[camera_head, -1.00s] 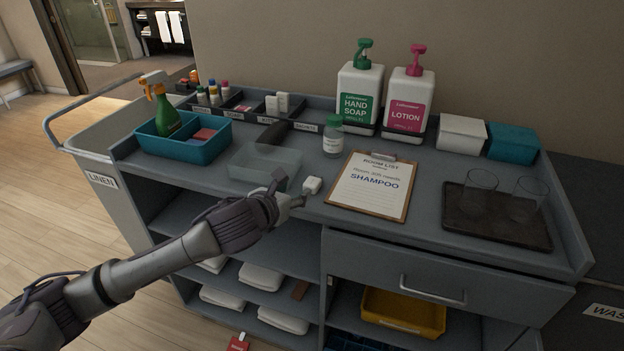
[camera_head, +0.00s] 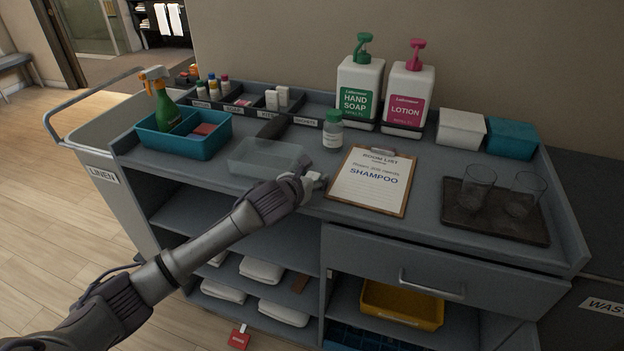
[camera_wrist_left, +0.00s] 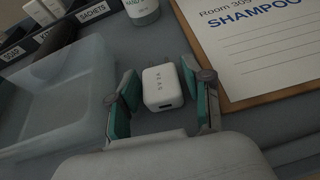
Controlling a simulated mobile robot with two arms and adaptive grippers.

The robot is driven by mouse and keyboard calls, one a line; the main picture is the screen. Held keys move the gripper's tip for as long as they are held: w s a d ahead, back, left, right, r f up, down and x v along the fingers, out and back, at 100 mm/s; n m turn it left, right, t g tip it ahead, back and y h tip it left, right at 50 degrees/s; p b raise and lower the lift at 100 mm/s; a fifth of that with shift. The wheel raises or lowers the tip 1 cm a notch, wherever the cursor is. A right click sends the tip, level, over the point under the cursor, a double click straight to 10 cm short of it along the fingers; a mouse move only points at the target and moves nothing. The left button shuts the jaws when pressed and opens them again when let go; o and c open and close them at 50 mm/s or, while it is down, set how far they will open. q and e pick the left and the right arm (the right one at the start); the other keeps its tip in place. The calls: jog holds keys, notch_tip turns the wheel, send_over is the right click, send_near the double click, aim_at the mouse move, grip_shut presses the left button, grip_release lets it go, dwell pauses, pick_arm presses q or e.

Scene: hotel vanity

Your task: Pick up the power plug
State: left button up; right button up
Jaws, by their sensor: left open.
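The power plug (camera_wrist_left: 162,87) is a small white block with faint lettering and a dark slot. In the head view my left gripper (camera_head: 304,182) is over the cart's front edge, left of the clipboard, and mostly hides the plug. My right gripper is not in view.
The clipboard (camera_head: 340,200) lies close on the right, and a clear shallow tray (camera_head: 262,158) close on the left. A green-capped bottle (camera_head: 333,135) stands behind. A dark tray (camera_head: 462,222) with two glasses is farther right.

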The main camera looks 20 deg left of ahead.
pick_arm(q)
jog(key=shift+c, duration=0.2)
jog(key=c, duration=0.8)
